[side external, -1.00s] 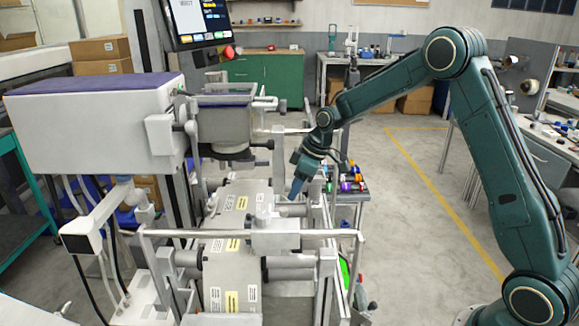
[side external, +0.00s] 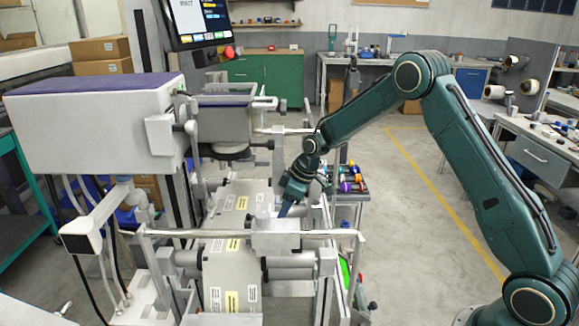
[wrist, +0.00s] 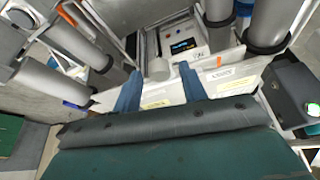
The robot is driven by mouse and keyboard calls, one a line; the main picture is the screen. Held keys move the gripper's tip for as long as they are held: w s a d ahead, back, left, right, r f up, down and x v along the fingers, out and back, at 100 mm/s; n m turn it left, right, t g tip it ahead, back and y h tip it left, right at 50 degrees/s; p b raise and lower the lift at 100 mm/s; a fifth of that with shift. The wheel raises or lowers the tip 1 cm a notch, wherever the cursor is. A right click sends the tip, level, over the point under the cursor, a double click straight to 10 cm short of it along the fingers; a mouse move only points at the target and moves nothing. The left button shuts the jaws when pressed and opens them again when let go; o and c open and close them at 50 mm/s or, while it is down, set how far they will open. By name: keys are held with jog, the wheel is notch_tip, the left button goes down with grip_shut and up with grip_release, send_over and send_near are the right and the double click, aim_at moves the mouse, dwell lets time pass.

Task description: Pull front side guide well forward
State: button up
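The front side guide (side external: 275,238) appears as a pale grey block on the near crossbar above the web. A short upright pale knob (side external: 262,214) stands at its top left. My gripper (side external: 284,211) is just above and right of the block, its blue fingers pointing down. In the wrist view, my gripper (wrist: 159,68) has its two blue fingers apart, and a pale round knob (wrist: 158,70) shows in the gap between them. I cannot tell whether a finger touches it. The fingers hide part of the guide's far side in the side view.
The near crossbar (side external: 180,233) and grey rollers (side external: 290,261) lie close around the guide. The labelled web (side external: 233,272) runs beneath. A tray of coloured spools (side external: 352,184) stands to the right.

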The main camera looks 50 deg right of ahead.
grip_shut()
jog(key=shift+s+d, duration=0.6)
jog(key=shift+d, duration=0.05)
jog(key=shift+o, duration=0.9)
grip_release()
jog(key=shift+r, duration=0.1)
jog(key=v, duration=1.3)
jog(key=shift+s+r, duration=0.25)
jog(key=shift+d, duration=0.1)
